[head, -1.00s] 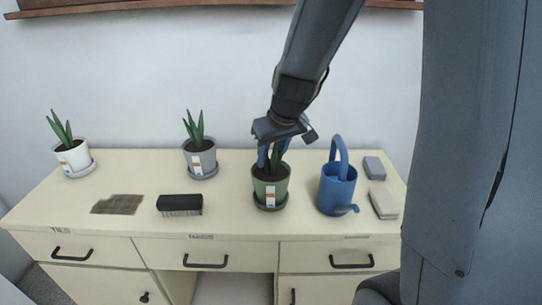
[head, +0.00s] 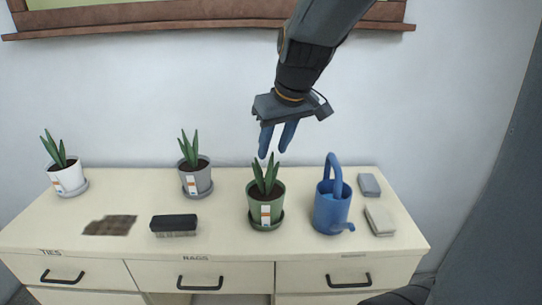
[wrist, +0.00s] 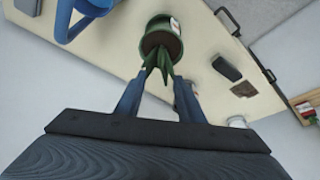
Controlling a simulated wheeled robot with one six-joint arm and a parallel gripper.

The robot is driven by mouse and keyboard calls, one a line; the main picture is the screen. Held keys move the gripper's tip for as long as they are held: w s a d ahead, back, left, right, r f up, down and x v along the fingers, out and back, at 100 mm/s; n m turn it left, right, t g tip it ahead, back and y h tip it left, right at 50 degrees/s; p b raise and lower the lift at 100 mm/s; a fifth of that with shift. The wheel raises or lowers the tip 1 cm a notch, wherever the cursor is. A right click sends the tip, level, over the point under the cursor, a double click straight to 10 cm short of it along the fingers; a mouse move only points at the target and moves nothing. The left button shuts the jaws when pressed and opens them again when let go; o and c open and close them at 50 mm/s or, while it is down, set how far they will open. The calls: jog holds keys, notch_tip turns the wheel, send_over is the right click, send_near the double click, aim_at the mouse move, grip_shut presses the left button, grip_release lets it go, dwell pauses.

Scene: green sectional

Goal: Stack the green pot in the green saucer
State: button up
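The green pot (head: 266,203) holds a plant with pointed leaves and has a white and orange label. It stands upright in the green saucer (head: 252,223) on the cabinet top; the saucer's rim shows around its base. My gripper (head: 270,154) is above the plant, clear of the pot, with its two blue fingers apart and nothing between them. In the wrist view the pot (wrist: 160,40) shows beyond the fingers, with the leaves pointing toward my gripper (wrist: 160,100).
A blue watering can (head: 332,208) stands right of the pot. A black brush (head: 174,224), a brown cloth (head: 109,225), a grey pot (head: 196,181) and a white pot (head: 67,179) are to the left. Two small blocks lie at the right (head: 380,219).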

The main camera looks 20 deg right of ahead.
jog(key=s+f+m+g+h, duration=0.1)
jog(key=s+f+m+g, duration=0.1)
jog(key=s+f, duration=1.1)
notch_tip(320, 180, down, 2)
jog(key=shift+a+g, duration=0.45)
jog(key=shift+g, duration=0.35)
